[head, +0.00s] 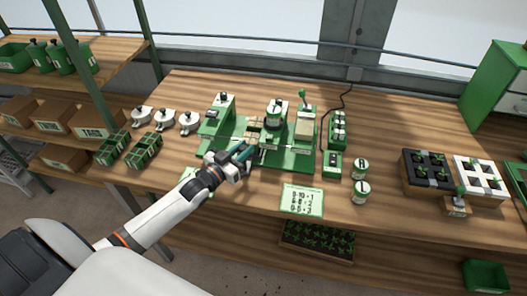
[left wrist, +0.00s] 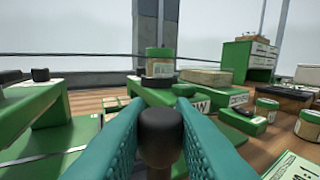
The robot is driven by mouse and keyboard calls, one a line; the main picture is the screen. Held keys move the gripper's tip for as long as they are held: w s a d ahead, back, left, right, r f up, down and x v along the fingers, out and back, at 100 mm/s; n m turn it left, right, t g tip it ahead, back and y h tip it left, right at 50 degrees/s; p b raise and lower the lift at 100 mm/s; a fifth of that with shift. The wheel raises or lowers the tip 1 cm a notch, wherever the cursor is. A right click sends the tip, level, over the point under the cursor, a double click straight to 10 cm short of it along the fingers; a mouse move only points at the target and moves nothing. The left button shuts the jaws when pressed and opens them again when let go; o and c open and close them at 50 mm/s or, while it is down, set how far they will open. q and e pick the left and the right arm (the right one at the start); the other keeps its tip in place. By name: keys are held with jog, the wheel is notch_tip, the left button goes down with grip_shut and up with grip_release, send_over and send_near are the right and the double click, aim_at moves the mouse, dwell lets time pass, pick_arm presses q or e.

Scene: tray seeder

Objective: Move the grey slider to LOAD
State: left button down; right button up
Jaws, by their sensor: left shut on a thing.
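My left gripper (head: 248,150) reaches from the left to the front of the green seeder machine (head: 290,158). In the left wrist view its two teal fingers (left wrist: 163,130) are shut on a dark, round-topped knob (left wrist: 162,124). The knob stands upright between them. It looks like the handle of the slider; the slider's body and track are hidden by my fingers. In that view a green block with white lettering (left wrist: 200,104) lies just beyond the fingers; only part of the lettering shows. I cannot read a LOAD mark. My right gripper is not in view.
A printed card (head: 302,200) lies in front. Labelled jars (head: 360,191) and black and white trays (head: 430,171) are at the right.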

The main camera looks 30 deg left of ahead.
pick_arm(q)
jog(key=shift+s+a, duration=0.25)
jog(key=shift+a, duration=0.6)
jog(key=shift+s+a, duration=0.25)
jog(key=shift+a, duration=0.55)
jog(key=c, duration=1.3)
grip_release()
jog(key=s, duration=0.4)
jog(key=s+a+b, duration=0.1)
jog(key=s, duration=0.3)
jog(key=s+a+b, duration=0.1)
jog(key=s, duration=0.2)
jog(key=shift+s+a, duration=0.15)
jog(key=shift+s, duration=0.25)
